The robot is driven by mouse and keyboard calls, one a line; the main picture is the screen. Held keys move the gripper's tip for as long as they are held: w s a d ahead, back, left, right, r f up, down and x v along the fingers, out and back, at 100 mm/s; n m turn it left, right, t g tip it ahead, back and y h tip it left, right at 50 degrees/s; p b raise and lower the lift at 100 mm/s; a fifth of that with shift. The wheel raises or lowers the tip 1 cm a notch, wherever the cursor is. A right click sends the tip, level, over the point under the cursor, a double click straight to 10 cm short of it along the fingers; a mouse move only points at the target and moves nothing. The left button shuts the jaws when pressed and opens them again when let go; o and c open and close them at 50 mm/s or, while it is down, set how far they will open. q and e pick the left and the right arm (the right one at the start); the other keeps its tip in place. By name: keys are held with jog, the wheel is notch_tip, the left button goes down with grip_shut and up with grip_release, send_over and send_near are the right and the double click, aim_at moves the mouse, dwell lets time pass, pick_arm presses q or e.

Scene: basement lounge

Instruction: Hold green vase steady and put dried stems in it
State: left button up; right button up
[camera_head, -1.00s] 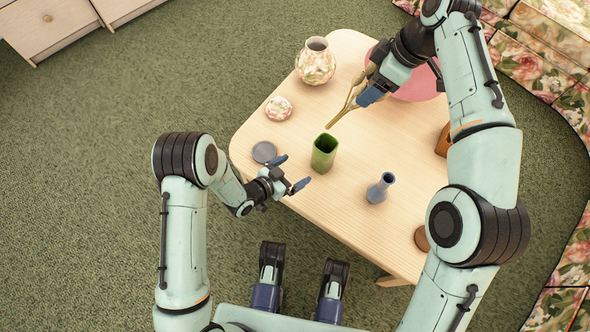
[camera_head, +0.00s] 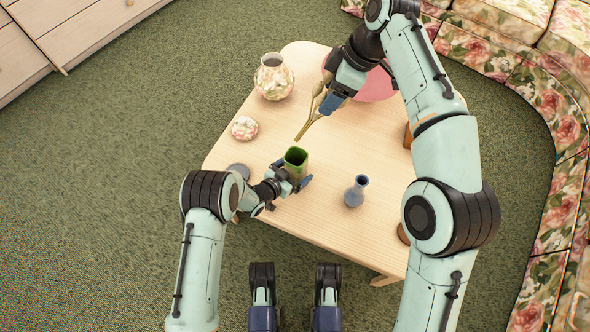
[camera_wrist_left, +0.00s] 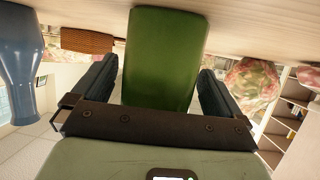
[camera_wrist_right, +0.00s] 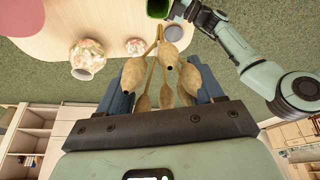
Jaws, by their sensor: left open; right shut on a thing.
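The green vase (camera_head: 296,157) stands upright on the light wood table near its front edge. My left gripper (camera_head: 294,181) is open, with one finger on each side of the vase; the left wrist view shows the vase (camera_wrist_left: 160,60) between the fingers (camera_wrist_left: 158,85), with gaps beside it. My right gripper (camera_head: 328,98) is shut on the dried stems (camera_head: 310,117), held above the table up and to the right of the vase. In the right wrist view the seed heads (camera_wrist_right: 160,75) lie between the fingers, and the stem ends point toward the vase (camera_wrist_right: 158,8).
A floral round vase (camera_head: 273,78) and a small floral lidded pot (camera_head: 244,128) stand at the table's left. A blue vase (camera_head: 355,191) stands right of the green vase. A pink round thing (camera_head: 375,87) lies at the back. A grey disc (camera_head: 238,170) is partly behind my left arm.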

aim_at(296, 140)
pick_arm(q)
jog(key=shift+w+d, duration=0.1)
jog(key=shift+w, duration=0.05)
jog(key=shift+c, duration=0.3)
jog(key=c, duration=1.2)
jog(key=shift+o, duration=0.2)
pick_arm(e)
jog(key=a+f+m+h, duration=0.1)
jog(key=a+f+m, duration=0.1)
jog(key=f, duration=0.1)
jog(key=w+a+f+m+h, duration=0.1)
jog(key=a+f+m, duration=0.2)
jog(key=f, duration=0.1)
jog(key=w+a+f+m+g+h, duration=0.1)
jog(key=a+f+m, duration=0.1)
jog(key=f, duration=0.2)
jog(key=shift+a+f+m+h, duration=0.1)
jog(key=shift+a+m+h, duration=0.1)
jog(key=shift+m+h, duration=0.15)
notch_tip(296, 140, down, 10)
jog(key=shift+s, duration=0.1)
